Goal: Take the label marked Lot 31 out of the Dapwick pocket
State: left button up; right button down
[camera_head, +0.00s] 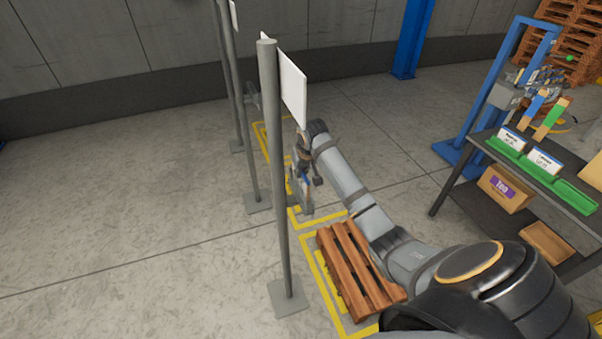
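My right gripper (303,195) is at the end of the grey arm that reaches in from the lower right. It hangs just right of the nearest grey post (278,200), below that post's white sign panel (293,90). It is small and seen from behind, so I cannot tell how far its fingers are apart or whether they hold anything. No writing shows on the panel from this side. I cannot make out the Lot 31 label or the Dapwick pocket. My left gripper is not in view.
A wooden pallet (350,262) lies on the floor by yellow floor lines. More posts (244,150) stand behind the nearest one. A dark bench (478,157) at right carries green label holders (537,168), with boxes (505,188) below. The floor at left is clear.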

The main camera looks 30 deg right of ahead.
notch_tip(320, 180, up, 5)
jog(key=p, duration=0.4)
jog(key=shift+s+r+p, duration=0.15)
jog(key=shift+p, duration=0.15)
jog(key=s+p, duration=0.2)
jog(key=p, duration=0.1)
jog(key=shift+a+r, duration=0.2)
jog(key=shift+a, duration=0.05)
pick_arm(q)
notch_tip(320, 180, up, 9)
pick_arm(e)
jog(key=s+a, duration=0.3)
jog(key=s, duration=1.2)
jog(key=shift+s+a+f, duration=0.2)
jog(key=shift+a+f, duration=0.2)
